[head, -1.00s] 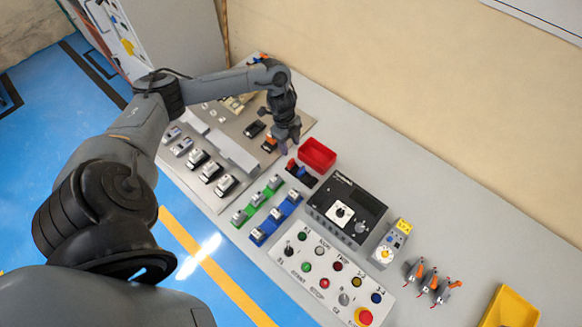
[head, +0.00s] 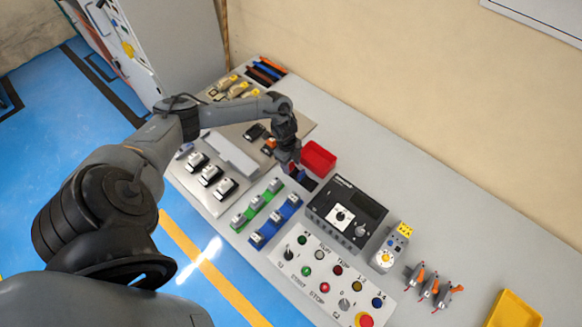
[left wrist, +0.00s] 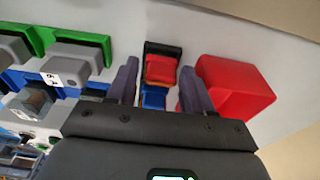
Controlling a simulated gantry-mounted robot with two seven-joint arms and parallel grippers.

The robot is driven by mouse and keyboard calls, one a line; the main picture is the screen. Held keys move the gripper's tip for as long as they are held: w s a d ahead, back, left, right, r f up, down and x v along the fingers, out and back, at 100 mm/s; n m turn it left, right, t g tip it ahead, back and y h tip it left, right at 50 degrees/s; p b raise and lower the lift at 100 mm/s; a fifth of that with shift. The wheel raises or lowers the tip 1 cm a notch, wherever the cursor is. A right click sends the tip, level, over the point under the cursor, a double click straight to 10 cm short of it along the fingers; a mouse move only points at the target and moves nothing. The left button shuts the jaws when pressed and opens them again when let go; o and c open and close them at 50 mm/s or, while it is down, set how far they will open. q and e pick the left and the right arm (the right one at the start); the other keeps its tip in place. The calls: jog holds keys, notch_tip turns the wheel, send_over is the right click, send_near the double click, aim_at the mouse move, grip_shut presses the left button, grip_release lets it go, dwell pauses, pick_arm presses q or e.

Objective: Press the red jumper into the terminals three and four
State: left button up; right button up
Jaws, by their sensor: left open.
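The red jumper (left wrist: 161,69) sits in a small black holder (left wrist: 162,48), with a blue jumper (left wrist: 153,97) beside it. My left gripper (left wrist: 159,72) is open, with one finger on each side of the jumpers; I cannot tell whether either finger touches them. In the head view my left gripper (head: 289,166) is over the holder and hides the red jumper. A green row of terminals (head: 257,204) and a blue row of terminals (head: 275,220) stand nearby. The terminal numbers are too small to read in the head view. My right gripper is out of view.
A red bin (head: 319,157) stands close beside my left gripper. A black instrument box (head: 346,207) and a button panel (head: 328,279) stand nearer on the table. Breakers (head: 210,175) stand on a grey plate to the left. The table along the wall is clear.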

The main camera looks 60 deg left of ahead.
pick_arm(q)
jog(key=shift+f, duration=0.2)
jog(key=c, duration=0.8)
jog(key=shift+r, duration=0.15)
